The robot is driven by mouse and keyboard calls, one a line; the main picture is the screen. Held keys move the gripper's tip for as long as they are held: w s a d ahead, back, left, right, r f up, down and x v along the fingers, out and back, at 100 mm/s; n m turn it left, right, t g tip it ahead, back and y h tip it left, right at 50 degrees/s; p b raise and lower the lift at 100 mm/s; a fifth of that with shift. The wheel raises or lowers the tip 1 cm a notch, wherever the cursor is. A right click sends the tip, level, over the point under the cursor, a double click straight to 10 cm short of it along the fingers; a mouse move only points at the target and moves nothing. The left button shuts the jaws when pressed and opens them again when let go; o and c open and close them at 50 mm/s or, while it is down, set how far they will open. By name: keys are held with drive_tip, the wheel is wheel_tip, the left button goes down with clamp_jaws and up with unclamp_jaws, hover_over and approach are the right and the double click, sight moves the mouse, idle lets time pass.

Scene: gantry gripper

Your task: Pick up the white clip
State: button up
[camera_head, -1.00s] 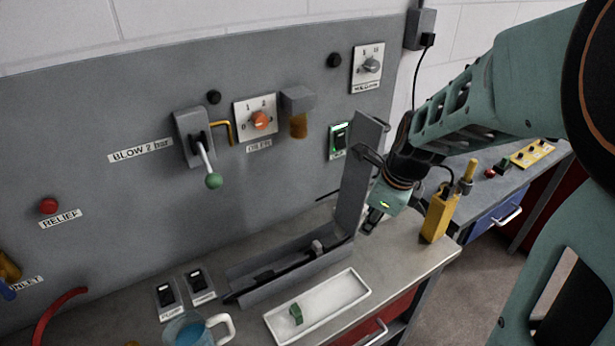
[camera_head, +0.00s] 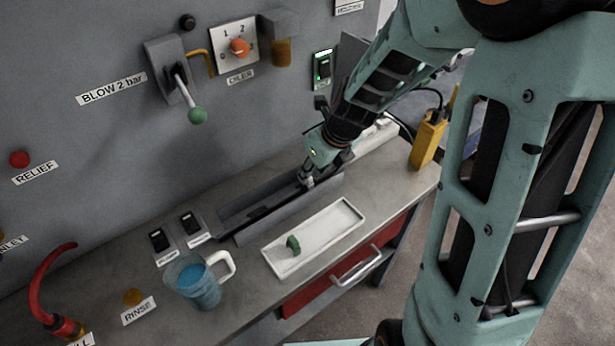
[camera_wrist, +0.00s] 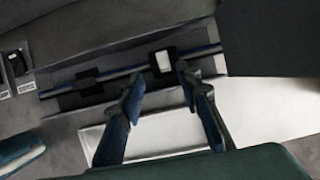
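The white clip (camera_wrist: 163,62) is a small pale block in the wrist view. It sits on a dark mount on a long dark rod in the grey trough (camera_head: 235,231). My gripper (camera_wrist: 161,76) is open, with one finger to each side of the clip's near edge. The clip lies just beyond the fingertips in the picture, and I see no clear contact. In the head view my gripper (camera_head: 305,181) points down over the trough, and its fingers largely hide the clip.
A white tray (camera_head: 328,230) with a green piece (camera_head: 293,244) lies in front of the trough. A jug of blue liquid (camera_head: 198,285) stands to its left. The grey panel with a green-knobbed lever (camera_head: 196,115) rises behind. A yellow block (camera_head: 427,143) stands at the right.

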drive_tip(key=shift+w+x, duration=0.2)
drive_tip(key=shift+x, duration=1.1)
drive_tip(key=shift+w+x, duration=0.25)
drive_tip(key=shift+x, duration=1.05)
drive_tip(key=shift+d+r, duration=0.1)
drive_tip(key=shift+r, duration=0.05)
clamp_jaws()
